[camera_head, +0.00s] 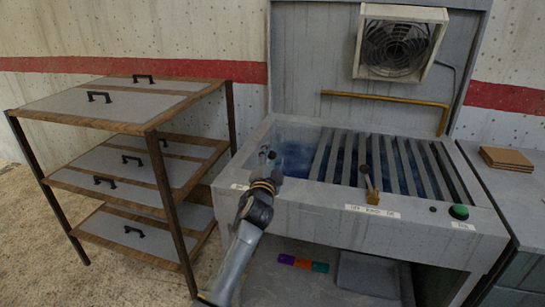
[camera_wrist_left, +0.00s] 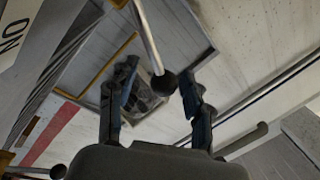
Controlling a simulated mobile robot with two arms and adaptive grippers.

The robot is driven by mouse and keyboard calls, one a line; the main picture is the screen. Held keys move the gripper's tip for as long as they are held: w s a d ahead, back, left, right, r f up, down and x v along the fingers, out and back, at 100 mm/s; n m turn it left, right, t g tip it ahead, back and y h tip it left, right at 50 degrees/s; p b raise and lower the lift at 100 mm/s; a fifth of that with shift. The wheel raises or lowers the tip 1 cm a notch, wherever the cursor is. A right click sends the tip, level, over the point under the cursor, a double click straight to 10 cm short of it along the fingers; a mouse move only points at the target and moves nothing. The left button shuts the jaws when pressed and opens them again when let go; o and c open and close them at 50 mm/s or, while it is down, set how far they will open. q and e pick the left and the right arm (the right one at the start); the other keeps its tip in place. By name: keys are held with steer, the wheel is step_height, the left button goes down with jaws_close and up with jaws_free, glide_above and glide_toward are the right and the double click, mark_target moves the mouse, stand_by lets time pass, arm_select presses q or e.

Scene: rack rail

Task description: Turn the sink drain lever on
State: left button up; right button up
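My left gripper (camera_head: 267,157) is above the front left part of the sink (camera_head: 330,205). In the left wrist view my left gripper (camera_wrist_left: 158,95) has its two fingers apart. A metal rod with a black ball knob (camera_wrist_left: 163,85) shows between the fingers, with gaps on both sides. A brass-based lever (camera_head: 370,186) with a dark knob stands at the sink's front middle, behind a white label. A second dark knob (camera_wrist_left: 57,172) shows at the lower left of the wrist view. I cannot tell which lever is the drain lever. My right gripper is out of view.
Slats (camera_head: 395,165) cover much of the basin. A green button (camera_head: 459,212) sits on the front right edge. A fan (camera_head: 398,44) and a brass pipe (camera_head: 385,98) are behind. A shelf unit (camera_head: 150,127) stands left; a counter (camera_head: 518,190) adjoins right.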

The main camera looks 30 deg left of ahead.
arm_select(q)
steer(key=shift+s, duration=0.1)
steer(key=v, duration=1.1)
steer(key=shift+s+d, duration=0.2)
steer(key=shift+s, duration=0.15)
